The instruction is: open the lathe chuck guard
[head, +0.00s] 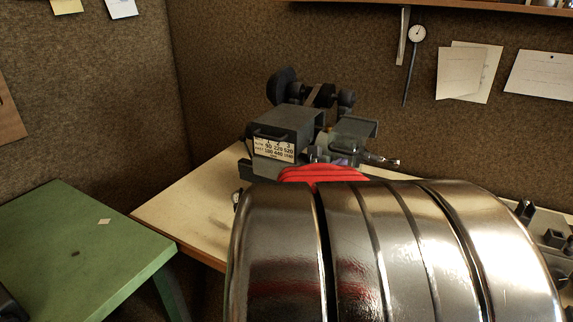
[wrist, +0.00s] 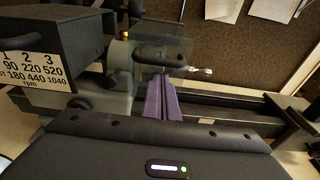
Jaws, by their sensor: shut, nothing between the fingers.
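The lathe stands on the bench, with its grey headstock (head: 285,128) and a speed label on it. The headstock also shows at the left of the wrist view (wrist: 62,35). The chuck guard (wrist: 181,48) is a see-through panel with a dark loop handle (wrist: 158,57), right of the headstock. In the head view the guard (head: 357,127) shows as a greenish cover. My gripper (wrist: 159,80) has its purple fingers together and empty, their tips just below the handle in the picture. I cannot tell whether they touch it. The chuck is mostly hidden.
The lathe bed (wrist: 235,103) runs right from the guard. A pale bench top (head: 190,215) lies bare at left of the lathe. A green table (head: 75,245) stands at the left. My arm hides much of the bench in the head view. Papers (head: 468,72) and a gauge (head: 416,36) hang behind.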

